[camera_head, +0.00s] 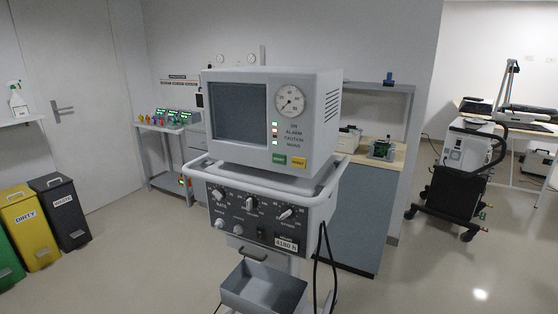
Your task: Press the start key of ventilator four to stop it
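A white ventilator (330,105) on a wheeled-looking stand fills the middle of the view. Its upper box has a dark, blank-looking screen (239,111) and a round dial (292,101). Below the dial is a column of small lights (275,131), labelled on, alarm, caution and mains; at least the lowest looks green. Under them are a green key (279,159) and an orange-yellow key (299,162); their lettering is too small to read surely. The lower panel (250,214) has several knobs and a plate that seems to read 4180 h. No number four marking is clear. My gripper is not in view.
A handrail (195,166) surrounds the ventilator, a grey tray (262,287) sits low in front, and a black cable (328,255) hangs at its right. Bins (68,213) stand left. A counter (355,212) is behind; a dark cart (455,190) stands right. Floor is clear at right.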

